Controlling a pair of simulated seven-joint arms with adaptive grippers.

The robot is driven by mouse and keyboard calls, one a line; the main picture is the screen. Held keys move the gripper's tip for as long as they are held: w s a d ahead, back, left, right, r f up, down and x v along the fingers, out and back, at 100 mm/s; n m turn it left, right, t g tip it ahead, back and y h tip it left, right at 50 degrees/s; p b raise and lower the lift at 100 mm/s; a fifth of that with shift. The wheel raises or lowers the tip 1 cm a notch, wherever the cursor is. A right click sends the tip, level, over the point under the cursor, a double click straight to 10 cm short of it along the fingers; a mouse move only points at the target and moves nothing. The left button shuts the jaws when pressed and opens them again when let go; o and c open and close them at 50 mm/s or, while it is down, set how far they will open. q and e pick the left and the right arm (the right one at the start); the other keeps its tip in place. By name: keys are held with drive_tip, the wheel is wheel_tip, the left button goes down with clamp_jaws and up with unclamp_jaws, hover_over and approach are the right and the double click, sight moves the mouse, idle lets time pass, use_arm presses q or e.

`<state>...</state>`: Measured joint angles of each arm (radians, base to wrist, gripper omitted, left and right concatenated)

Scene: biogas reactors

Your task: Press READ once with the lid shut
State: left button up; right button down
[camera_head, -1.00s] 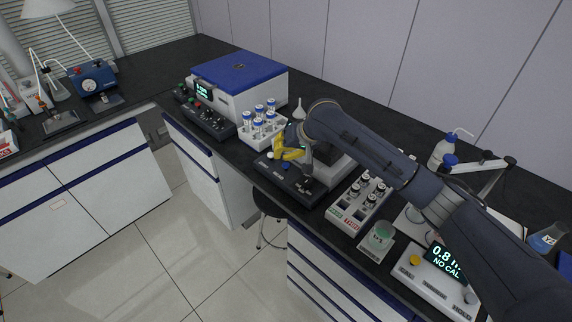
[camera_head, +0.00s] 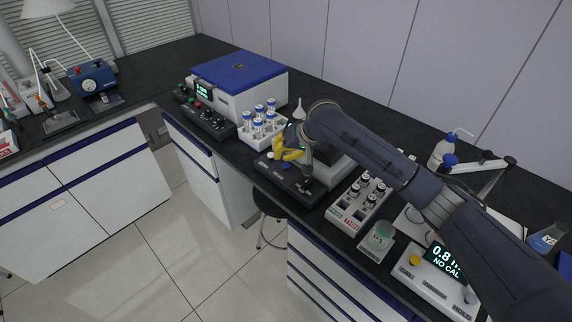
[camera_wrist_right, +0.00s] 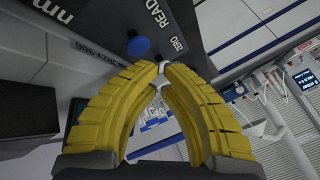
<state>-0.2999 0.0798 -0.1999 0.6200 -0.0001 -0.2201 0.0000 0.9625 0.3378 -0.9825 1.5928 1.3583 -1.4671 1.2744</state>
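The dark-fronted reader (camera_head: 289,184) stands on the black bench, largely covered by my right arm. In the right wrist view its panel (camera_wrist_right: 105,12) carries the printed words READ and ZERO. A blue round button (camera_wrist_right: 138,46) sits beside these words; I cannot tell which word belongs to it. The blue button also shows in the head view (camera_head: 285,167). My right gripper (camera_head: 279,156) has yellow fingers just above the panel. In the wrist view its fingertips (camera_wrist_right: 162,68) are together, empty and apart from the blue button. The lid is not clear behind my arm. My left gripper is out of view.
A white vial rack (camera_head: 262,141) stands left of the reader, near a blue-topped white box (camera_head: 243,80). A small white funnel (camera_head: 299,110) is behind.

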drive_tip(key=shift+f, duration=1.4)
idle(1.9)
drive_tip(key=shift+r, duration=0.1)
idle(0.4)
drive_tip(key=shift+r, duration=1.3)
drive_tip(key=shift+r, duration=2.5)
